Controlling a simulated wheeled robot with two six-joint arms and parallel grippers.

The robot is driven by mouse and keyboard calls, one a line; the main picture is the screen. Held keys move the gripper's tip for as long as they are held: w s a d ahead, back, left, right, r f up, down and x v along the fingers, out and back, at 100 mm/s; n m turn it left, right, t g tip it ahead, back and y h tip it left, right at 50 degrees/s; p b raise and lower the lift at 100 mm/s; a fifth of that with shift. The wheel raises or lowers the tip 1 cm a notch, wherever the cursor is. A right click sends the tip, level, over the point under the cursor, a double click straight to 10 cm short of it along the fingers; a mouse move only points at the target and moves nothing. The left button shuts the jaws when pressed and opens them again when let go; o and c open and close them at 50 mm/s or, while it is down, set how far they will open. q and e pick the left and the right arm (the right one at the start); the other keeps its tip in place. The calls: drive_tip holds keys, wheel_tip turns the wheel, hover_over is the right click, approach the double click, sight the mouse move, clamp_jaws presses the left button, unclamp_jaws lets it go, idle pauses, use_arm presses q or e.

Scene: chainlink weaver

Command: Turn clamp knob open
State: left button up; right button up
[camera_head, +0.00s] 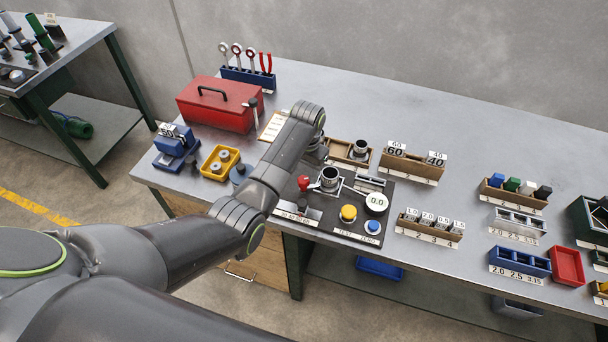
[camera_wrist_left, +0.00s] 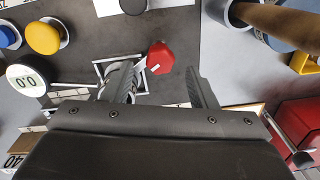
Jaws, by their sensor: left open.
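The red clamp knob (camera_head: 304,183) sits at the left of a metal clamp fixture with a round cup (camera_head: 330,178) on the dark test panel (camera_head: 352,214). In the left wrist view the knob (camera_wrist_left: 160,58) is a red faceted cap with a white mark, seen between and slightly beyond the fingertips. My left gripper (camera_head: 315,154) hangs just behind the knob; its fingers are mostly hidden in the head view. In the left wrist view the gripper (camera_wrist_left: 160,72) is open and empty, one finger covering part of the fixture. I cannot tell whether a finger touches the knob.
The panel also has a yellow button (camera_head: 348,213), a blue button (camera_head: 373,227) and a dial (camera_head: 376,203) reading 0.0. A wooden tray with a ring part (camera_head: 360,150) stands behind. A red toolbox (camera_head: 220,104) and yellow bin (camera_head: 220,162) are to the left.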

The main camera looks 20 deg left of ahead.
sight(304, 179)
use_arm(q)
drive_tip(key=shift+f, duration=1.6)
drive_tip(key=c, duration=1)
drive_tip(key=shift+o, duration=0.2)
